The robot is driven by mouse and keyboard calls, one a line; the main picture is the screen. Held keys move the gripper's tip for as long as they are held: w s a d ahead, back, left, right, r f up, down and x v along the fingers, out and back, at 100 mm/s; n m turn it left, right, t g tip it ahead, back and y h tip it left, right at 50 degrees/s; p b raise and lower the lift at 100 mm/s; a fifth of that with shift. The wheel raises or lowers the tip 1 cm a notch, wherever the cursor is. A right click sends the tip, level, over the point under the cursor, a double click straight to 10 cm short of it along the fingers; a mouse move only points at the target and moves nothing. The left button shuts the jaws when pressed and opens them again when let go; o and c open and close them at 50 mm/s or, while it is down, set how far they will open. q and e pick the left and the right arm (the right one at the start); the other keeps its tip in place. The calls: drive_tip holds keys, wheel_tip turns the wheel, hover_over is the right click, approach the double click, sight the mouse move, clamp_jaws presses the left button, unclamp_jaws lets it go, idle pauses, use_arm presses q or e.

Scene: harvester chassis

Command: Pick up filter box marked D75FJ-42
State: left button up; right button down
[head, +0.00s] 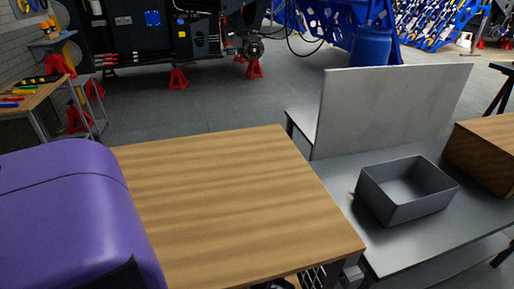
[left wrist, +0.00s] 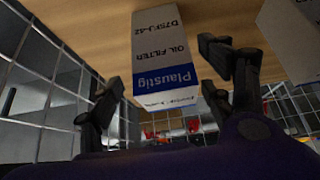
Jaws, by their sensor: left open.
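The filter box (left wrist: 165,50) marked D75FJ-42 shows in the left wrist view. It is white with a blue band and reads "OIL FILTER" and "Plaustig". It appears against a wooden surface (left wrist: 85,25). My left gripper (left wrist: 163,65) is open, with one finger to the left of the box and the other to its right. No grip on the box shows, and I cannot tell how far it lies between the fingertips. The box does not show in the head view. My right gripper is in neither view.
A second pale box (left wrist: 292,40) stands right of the marked one, close to the right finger. Wire mesh (left wrist: 50,70) runs along the left. In the head view, a bare wooden tabletop (head: 220,190) adjoins a metal bench with an empty grey bin (head: 375,200).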

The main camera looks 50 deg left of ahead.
use_arm(q)
drive_tip(key=x, duration=0.4)
drive_tip(key=shift+s+a+f, duration=0.15)
drive_tip(key=shift+a+f, duration=0.05)
drive_tip(key=shift+f, duration=0.15)
drive_tip(key=shift+r, duration=0.1)
drive_tip(key=c, duration=1.7)
